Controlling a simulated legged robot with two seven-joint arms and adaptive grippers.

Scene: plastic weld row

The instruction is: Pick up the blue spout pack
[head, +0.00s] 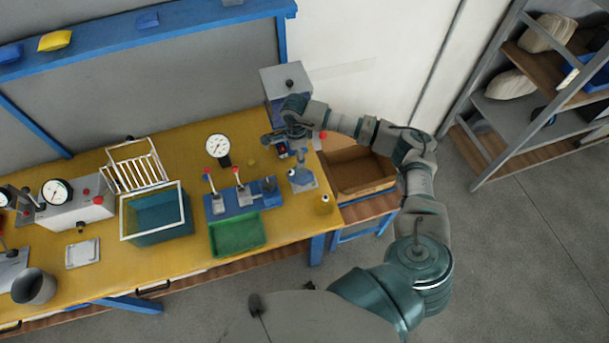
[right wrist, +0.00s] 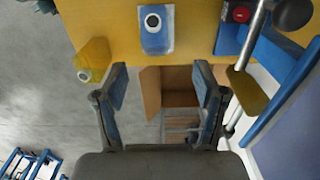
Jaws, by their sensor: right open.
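The blue spout pack (head: 303,181) lies on the yellow table near its right end, with its round spout facing up. In the right wrist view the blue spout pack (right wrist: 157,38) shows a white and black spout, beyond the fingertips. My right gripper (head: 284,146) is over the table, behind the pack in the head view. The right wrist view shows my right gripper (right wrist: 162,85) open, with nothing held between its fingers and apart from the pack. My left gripper is not in view.
A yellow pack (head: 325,205) stands at the table's right front corner, close to the blue pack. A blue fixture with red-knobbed levers (head: 242,196) and a green tray (head: 238,233) are to the left. A brown bin (head: 358,172) sits to the right. A grey machine (head: 286,80) stands behind.

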